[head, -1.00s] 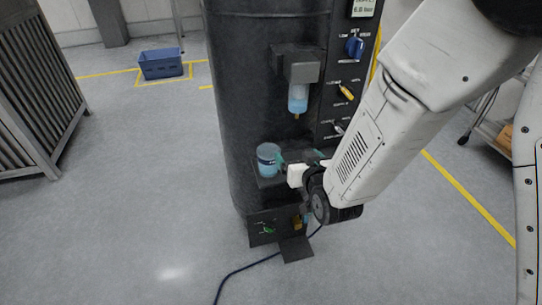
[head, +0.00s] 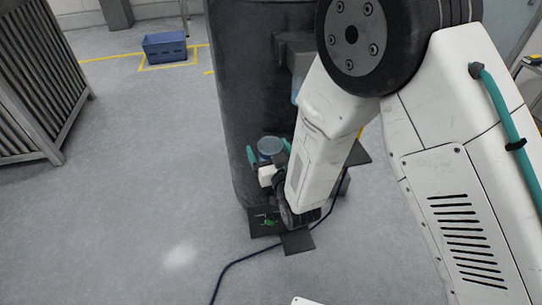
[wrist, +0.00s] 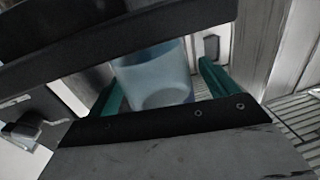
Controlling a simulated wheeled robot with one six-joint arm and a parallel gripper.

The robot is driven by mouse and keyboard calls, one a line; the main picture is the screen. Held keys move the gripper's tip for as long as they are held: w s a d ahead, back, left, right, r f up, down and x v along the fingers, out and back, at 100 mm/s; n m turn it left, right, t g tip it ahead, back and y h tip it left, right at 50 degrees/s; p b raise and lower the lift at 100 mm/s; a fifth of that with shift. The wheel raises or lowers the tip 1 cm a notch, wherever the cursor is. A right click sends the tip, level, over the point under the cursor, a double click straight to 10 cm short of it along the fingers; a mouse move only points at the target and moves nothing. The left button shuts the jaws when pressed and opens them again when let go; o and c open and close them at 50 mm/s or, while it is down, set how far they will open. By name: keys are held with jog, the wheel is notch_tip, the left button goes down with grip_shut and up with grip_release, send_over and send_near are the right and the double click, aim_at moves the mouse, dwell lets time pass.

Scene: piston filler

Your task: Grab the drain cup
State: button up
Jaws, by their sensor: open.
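The drain cup is a translucent blue cup (head: 270,145) low on the front of the dark cylindrical machine (head: 238,90). In the head view only its upper part shows; my gripper and forearm hide its base. My gripper (head: 268,156) is open, with one green finger on each side of the cup. In the wrist view, the cup (wrist: 155,78) stands between the two green fingers of my gripper (wrist: 160,92). A gap shows at the right finger; contact on the left cannot be told.
A dark bar (wrist: 130,32) crosses the wrist view close to the cup. A dark cable (head: 235,268) runs over the floor by the machine's base. A blue crate (head: 165,46) and a slatted grey rack (head: 35,90) stand left. The floor between is clear.

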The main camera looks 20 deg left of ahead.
jog(key=shift+w+a, duration=0.3)
jog(key=shift+w, duration=0.1)
jog(key=shift+c, duration=0.4)
jog(key=c, duration=1)
jog(key=shift+r, duration=0.2)
